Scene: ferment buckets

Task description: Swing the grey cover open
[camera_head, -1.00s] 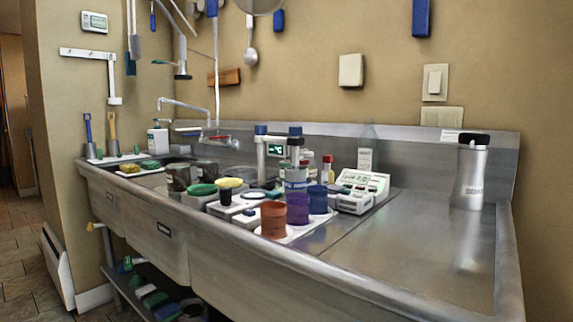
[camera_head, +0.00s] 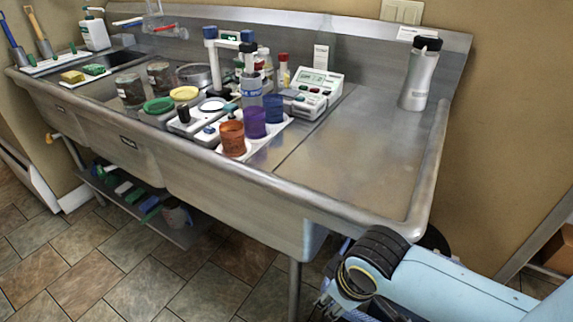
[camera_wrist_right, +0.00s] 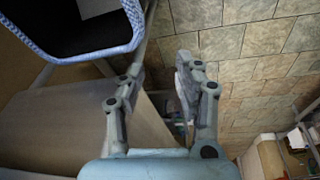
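I cannot make out a clear grey cover in either view. A round grey vessel (camera_head: 198,74) stands behind the jars on the sink counter, but whether it has a cover is too small to tell. My right gripper (camera_wrist_right: 156,72) is open, its two fingers apart with nothing between them. In the head view my right arm comes in at the bottom right, below the counter's front edge, with the gripper partly hidden by the arm. My left gripper is not in view.
The steel sink counter (camera_head: 340,150) holds jars (camera_head: 130,88), colored cups (camera_head: 232,138), a meter (camera_head: 314,88) and a steel bottle (camera_head: 419,75). Its right half is mostly bare. In the wrist view, a blue-rimmed dark bin (camera_wrist_right: 92,55) is at upper left. Tiled floor lies below.

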